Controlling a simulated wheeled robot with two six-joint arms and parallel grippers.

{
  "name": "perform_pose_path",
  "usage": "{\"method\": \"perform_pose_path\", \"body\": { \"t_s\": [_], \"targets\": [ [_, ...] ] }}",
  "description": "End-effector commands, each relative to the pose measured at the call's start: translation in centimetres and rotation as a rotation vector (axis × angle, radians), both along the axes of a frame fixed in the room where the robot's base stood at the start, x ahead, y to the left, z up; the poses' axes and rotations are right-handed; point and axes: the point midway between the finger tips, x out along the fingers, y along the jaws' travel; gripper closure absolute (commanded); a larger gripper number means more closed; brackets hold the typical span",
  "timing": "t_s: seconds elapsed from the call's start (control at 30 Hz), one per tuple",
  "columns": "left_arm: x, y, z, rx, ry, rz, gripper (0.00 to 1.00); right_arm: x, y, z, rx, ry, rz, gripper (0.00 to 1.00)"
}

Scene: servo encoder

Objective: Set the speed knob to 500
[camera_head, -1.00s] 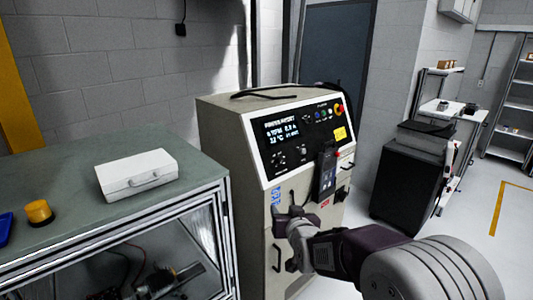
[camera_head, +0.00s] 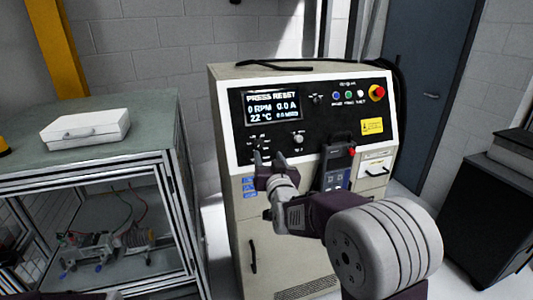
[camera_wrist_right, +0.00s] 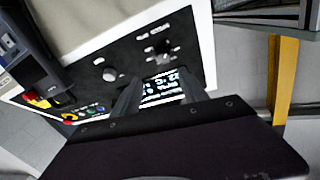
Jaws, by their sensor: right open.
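The beige control cabinet (camera_head: 232,215) has a black sloped panel with a lit display (camera_head: 272,106). The display reads PRESS RESET, 0 RPM, 0.0 A, 22 °C. A round knob (camera_head: 298,138) sits below the display; it also shows in the right wrist view (camera_wrist_right: 109,74). More controls (camera_head: 258,140) lie to its left, and their labels are too small to read. My right gripper (camera_head: 268,160) is open and empty in front of the panel's lower left. In the right wrist view its fingers (camera_wrist_right: 160,90) overlap the display. My left gripper is out of view.
A handheld device (camera_head: 335,168) hangs on the panel's lower edge, right of my gripper. A red emergency button (camera_head: 377,92) and small coloured buttons sit at upper right. A bench with a white case (camera_head: 86,130) stands at left, a dark cabinet (camera_head: 480,215) at right.

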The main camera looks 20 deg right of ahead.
Motion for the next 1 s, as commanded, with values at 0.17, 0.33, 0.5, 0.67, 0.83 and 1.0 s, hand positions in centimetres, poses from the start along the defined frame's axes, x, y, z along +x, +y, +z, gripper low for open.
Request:
{"method": "perform_pose_path", "body": {
  "t_s": [0.17,0.33,0.5,0.67,0.83,1.0],
  "targets": [
    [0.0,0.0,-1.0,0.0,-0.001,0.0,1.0,0.1,0.2,-1.3,0.0,0.006,0.004,0.49],
    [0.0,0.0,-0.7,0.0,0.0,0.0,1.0,0.5,0.1,-1.2,0.0,0.008,0.003,0.49],
    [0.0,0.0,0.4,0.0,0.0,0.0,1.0,3.6,-0.2,-1.0,0.0,0.008,0.003,0.49],
    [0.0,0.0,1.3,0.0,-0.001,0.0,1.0,6.8,-0.5,-1.0,0.0,0.008,0.003,0.49],
    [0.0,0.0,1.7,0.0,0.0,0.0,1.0,8.8,-0.7,-1.1,0.0,0.008,0.003,0.49],
    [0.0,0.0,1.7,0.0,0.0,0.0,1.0,9.1,-0.7,-1.2,0.0,0.007,0.003,0.49]
  ]
}}
